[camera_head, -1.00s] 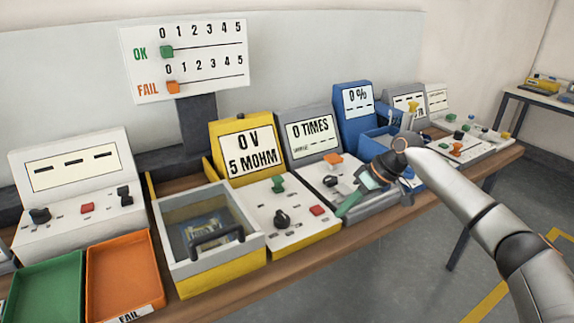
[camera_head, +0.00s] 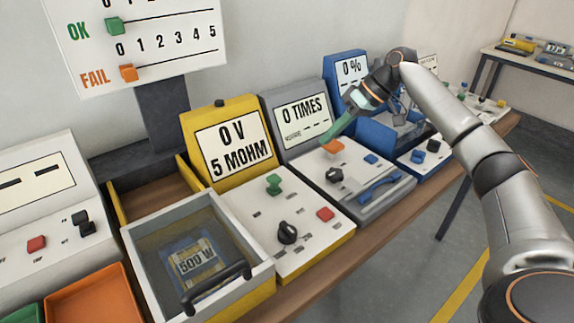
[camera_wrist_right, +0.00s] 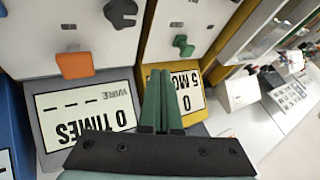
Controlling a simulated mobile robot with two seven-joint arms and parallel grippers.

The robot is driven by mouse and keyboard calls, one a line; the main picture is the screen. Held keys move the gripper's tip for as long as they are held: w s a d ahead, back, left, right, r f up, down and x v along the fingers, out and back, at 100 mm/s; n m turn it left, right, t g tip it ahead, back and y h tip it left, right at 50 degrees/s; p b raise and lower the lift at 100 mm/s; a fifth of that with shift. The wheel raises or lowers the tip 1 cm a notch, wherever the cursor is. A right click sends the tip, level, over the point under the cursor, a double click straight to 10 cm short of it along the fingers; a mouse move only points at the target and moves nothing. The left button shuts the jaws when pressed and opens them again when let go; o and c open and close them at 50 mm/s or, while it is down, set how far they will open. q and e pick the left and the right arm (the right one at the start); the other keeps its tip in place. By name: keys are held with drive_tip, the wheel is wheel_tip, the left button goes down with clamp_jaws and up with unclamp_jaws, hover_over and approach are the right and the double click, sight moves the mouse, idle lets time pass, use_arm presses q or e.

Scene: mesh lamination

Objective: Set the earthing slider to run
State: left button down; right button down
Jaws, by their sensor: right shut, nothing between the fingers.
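The yellow tester (camera_head: 225,140) reads 0 V and 5 MOHM. Its white panel has a green slider-like knob (camera_head: 273,184), a black rotary knob (camera_head: 287,232) and a red button (camera_head: 325,214). The green knob also shows in the right wrist view (camera_wrist_right: 184,45). The panel lettering is too small to tell which control is the earthing slider. My right gripper (camera_head: 327,139) is shut and empty, by the grey tester's display near its orange knob (camera_head: 333,146). In the right wrist view its green fingers (camera_wrist_right: 157,75) lie between the orange and green knobs. My left gripper is not in view.
The grey tester (camera_head: 275,108) reads 0 TIMES and has a black knob (camera_head: 334,175) and a blue handle (camera_head: 380,188). A clear-lidded box (camera_head: 262,277) with a black handle holds a blue item. Blue equipment (camera_head: 345,62) stands further right. The counter board (camera_head: 205,40) stands behind.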

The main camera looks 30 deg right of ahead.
sight(274, 185)
drive_tip(key=x, duration=1)
drive_tip(key=a, duration=0.3)
drive_tip(key=shift+s+a, duration=0.1)
drive_tip(key=shift+s, duration=0.05)
drive_tip(key=shift+a, duration=0.35)
drive_tip(key=shift+a, duration=0.1)
